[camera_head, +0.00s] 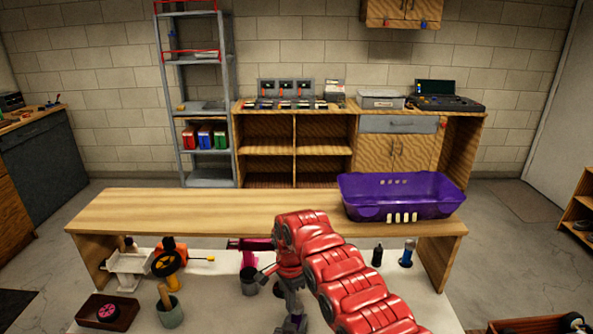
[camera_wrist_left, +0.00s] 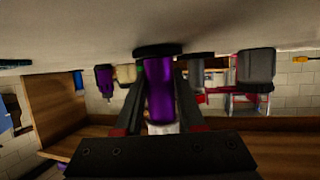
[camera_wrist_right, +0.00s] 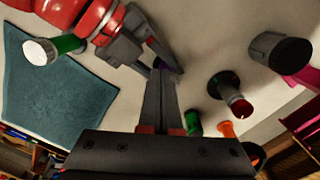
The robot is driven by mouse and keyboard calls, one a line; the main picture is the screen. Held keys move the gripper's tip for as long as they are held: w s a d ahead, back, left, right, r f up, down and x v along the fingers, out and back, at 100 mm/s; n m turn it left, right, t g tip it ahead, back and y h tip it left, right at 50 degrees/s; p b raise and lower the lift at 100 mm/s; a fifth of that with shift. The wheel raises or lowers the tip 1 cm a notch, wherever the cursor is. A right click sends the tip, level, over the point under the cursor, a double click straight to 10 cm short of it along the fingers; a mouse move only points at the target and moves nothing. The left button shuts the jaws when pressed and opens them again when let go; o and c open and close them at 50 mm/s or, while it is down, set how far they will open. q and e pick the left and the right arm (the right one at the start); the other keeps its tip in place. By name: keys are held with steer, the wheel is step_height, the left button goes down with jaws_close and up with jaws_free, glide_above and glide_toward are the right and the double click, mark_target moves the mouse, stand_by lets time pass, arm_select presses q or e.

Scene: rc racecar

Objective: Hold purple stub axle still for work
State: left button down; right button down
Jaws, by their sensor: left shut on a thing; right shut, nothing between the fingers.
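The purple stub axle (camera_wrist_left: 158,95) stands between the fingers of my left gripper (camera_wrist_left: 158,85) in the left wrist view, a dark round piece (camera_wrist_left: 158,50) at its end by the pale tabletop. My left gripper is shut on it. My right gripper (camera_wrist_right: 160,80) is shut and empty, its tips close to a small purple patch (camera_wrist_right: 172,66), mostly hidden, beside the jaws of my other gripper in the right wrist view. I cannot tell whether they touch. In the head view, a red arm covers the middle of the worktable, and the axle is not visible.
A purple basket (camera_head: 400,198) stands on the raised wooden shelf (camera_head: 180,210). A grey pot (camera_head: 170,315), a dark tray (camera_head: 107,313) and several tools surround the work area. A teal mat (camera_wrist_right: 55,95) lies left in the right wrist view.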

arm_select(q)
steer(key=shift+f, duration=0.2)
arm_select(e)
step_height(320, 180, down, 2)
step_height(320, 180, up, 6)
steer(key=shift+s+a, duration=0.15)
steer(key=shift+s, duration=0.1)
stand_by(0.7)
arm_select(q)
steer(key=shift+c, duration=2.2)
jaws_free()
steer(key=shift+r, duration=0.1)
